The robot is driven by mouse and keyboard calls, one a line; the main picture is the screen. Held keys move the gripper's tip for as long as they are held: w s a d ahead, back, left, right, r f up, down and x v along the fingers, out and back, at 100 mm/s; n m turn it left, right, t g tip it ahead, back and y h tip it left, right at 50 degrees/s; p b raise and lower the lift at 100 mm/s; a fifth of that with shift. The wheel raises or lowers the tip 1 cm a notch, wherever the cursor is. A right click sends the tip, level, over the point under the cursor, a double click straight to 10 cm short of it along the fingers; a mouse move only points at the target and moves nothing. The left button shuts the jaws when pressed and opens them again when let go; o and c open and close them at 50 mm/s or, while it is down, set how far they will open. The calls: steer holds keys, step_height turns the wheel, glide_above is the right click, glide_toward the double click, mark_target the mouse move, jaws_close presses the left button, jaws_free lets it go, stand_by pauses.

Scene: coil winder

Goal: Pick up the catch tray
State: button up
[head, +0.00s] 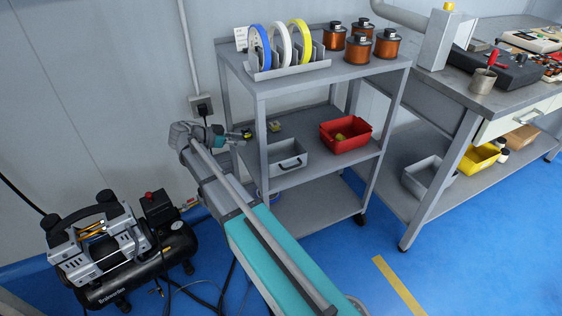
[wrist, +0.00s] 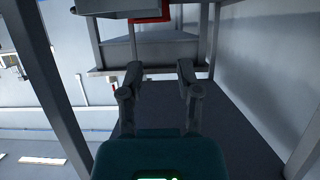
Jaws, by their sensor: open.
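A grey open tray with a dark handle on its front (head: 289,160) sits on the middle shelf of the grey cart; it looks like the catch tray. My gripper (head: 246,134) is at the cart's left side, beside the near left post, left of and a little above the tray and apart from it. In the wrist view my gripper (wrist: 161,75) has its two fingers spread with nothing between them. A grey edge and a bit of red show at the top of that view, mostly cut off.
A red bin (head: 345,135) with something yellow in it stands right of the tray. The cart's top shelf (head: 330,72) holds a rack of coloured spools and several copper coils. A compressor (head: 120,250) stands at lower left, a workbench (head: 470,95) at right.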

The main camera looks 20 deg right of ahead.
steer(key=b+x, duration=0.3)
steer(key=x, duration=0.4)
steer(key=shift+d+f, duration=0.25)
steer(key=shift+f, duration=0.05)
steer(key=shift+d+f, duration=0.1)
steer(key=shift+d, duration=0.4)
steer(key=shift+d+f+b, duration=0.45)
steer(key=shift+d+b, duration=0.1)
steer(key=shift+b, duration=0.05)
steer(key=b+x, duration=0.1)
steer(key=x, duration=0.1)
steer(key=shift+w+d+f, duration=0.1)
steer(key=shift+d+f, duration=0.15)
steer(key=shift+d, duration=0.6)
jaws_close()
